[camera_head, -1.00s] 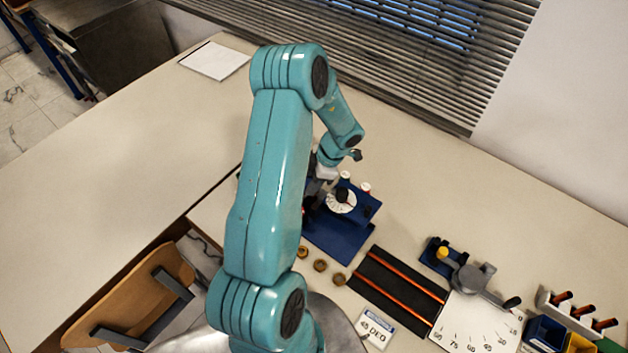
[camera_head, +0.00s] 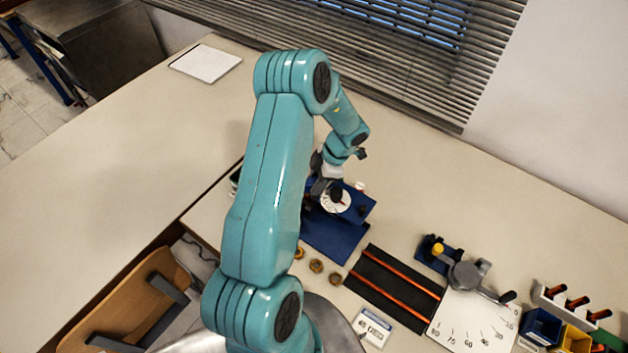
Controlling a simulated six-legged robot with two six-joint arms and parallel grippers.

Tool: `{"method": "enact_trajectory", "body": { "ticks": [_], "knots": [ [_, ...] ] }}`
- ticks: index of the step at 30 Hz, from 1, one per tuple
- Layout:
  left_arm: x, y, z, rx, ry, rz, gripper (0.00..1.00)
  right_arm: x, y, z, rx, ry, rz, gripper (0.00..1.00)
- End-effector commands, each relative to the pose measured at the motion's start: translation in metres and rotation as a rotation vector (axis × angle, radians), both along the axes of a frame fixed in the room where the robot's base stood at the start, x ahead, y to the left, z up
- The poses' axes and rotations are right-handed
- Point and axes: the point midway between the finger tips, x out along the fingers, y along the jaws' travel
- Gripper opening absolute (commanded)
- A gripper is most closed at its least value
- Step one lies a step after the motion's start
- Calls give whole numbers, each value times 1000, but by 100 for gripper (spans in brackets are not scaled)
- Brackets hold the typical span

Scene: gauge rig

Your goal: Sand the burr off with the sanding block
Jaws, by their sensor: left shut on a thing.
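My left arm rises through the middle of the view and bends down at the far end. Its gripper (camera_head: 318,182) is low beside the blue rig with a round white dial (camera_head: 336,200), and the arm hides most of it. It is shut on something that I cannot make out. I cannot pick out the sanding block or the burr. My right gripper is not in view.
Several brass rings (camera_head: 317,266) lie before the rig. A black mat with two orange rods (camera_head: 395,285), a 45 DEG card (camera_head: 373,327) and an angle plate with a lever (camera_head: 470,318) lie to the right. A rack (camera_head: 570,305) and coloured bins (camera_head: 541,327) stand far right. The left table is mostly clear.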

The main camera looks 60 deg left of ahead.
Motion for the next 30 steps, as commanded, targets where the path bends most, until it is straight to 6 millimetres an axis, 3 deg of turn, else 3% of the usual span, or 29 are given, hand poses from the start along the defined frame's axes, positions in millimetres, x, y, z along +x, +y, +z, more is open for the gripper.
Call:
{"method": "enact_trajectory", "body": {
  "ticks": [7, 21, 30],
  "knots": [
    [-3, 0, -1, -2, -3, -1, 4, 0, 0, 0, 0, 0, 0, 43],
    [-30, 8, -2, -3, 3, 2, 4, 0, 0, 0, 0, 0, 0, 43],
    [-33, 8, -2, -3, 4, 1, 4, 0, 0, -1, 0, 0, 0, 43]
  ]
}}
